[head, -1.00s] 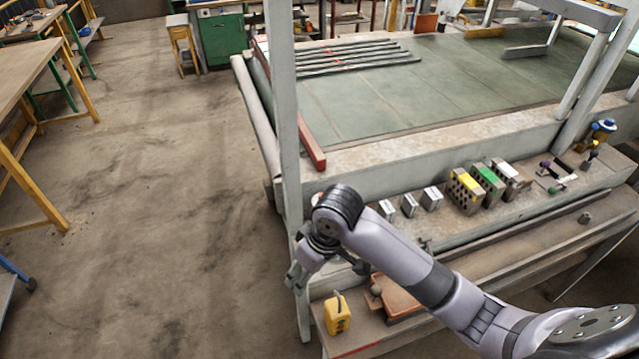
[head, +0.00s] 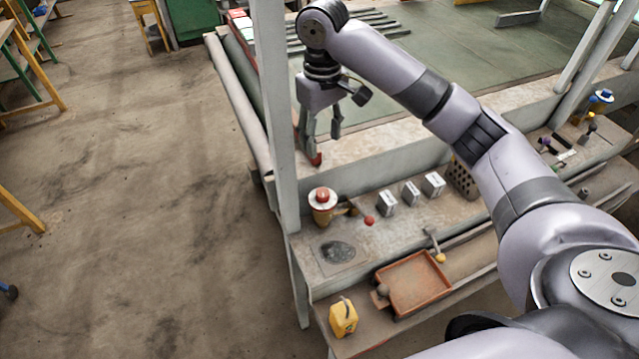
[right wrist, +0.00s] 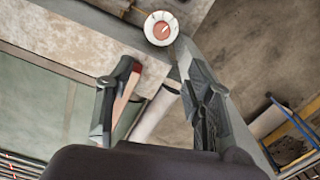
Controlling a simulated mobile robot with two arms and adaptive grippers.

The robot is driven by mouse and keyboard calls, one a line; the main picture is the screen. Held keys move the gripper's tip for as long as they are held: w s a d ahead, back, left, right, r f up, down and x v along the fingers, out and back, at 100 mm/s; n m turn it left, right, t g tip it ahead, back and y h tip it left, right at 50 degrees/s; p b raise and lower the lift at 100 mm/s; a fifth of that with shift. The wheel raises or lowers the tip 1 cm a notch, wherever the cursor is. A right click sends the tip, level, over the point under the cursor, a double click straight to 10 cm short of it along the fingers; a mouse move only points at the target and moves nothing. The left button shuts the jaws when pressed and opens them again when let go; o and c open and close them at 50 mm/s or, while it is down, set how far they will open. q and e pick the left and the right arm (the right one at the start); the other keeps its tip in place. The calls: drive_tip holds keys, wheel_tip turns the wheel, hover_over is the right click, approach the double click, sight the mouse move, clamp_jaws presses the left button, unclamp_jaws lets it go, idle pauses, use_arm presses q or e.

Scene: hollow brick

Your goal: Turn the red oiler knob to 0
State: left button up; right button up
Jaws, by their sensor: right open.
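The oiler (head: 321,212) is a brass-coloured cup with a white ring and a red knob (head: 322,195) on top. It stands upright at the left end of the bench shelf, beside the grey post. In the right wrist view the red knob (right wrist: 161,29) shows from above inside its white ring, beyond the fingertips. My right gripper (head: 321,138) is open and empty, pointing down. It is above the oiler in the picture and apart from it. Number marks on the knob are too small to read. My left gripper is not in view.
A grey upright post (head: 272,110) stands close left of the oiler. A small red ball knob (head: 369,221) and several grey blocks (head: 387,203) are to its right. An orange tray (head: 413,284) and a yellow can (head: 343,317) lie lower. The floor at left is open.

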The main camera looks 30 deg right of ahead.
drive_tip(key=p, duration=0.1)
approach(323, 192)
wheel_tip(323, 192, down, 8)
drive_tip(key=shift+r+p, duration=0.1)
drive_tip(key=shift+p, duration=1.1)
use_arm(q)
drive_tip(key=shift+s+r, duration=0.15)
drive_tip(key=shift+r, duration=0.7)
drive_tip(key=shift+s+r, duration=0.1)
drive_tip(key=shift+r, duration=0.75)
use_arm(e)
drive_tip(key=shift+f, duration=0.45)
drive_tip(key=shift+c, duration=0.3)
clamp_jaws()
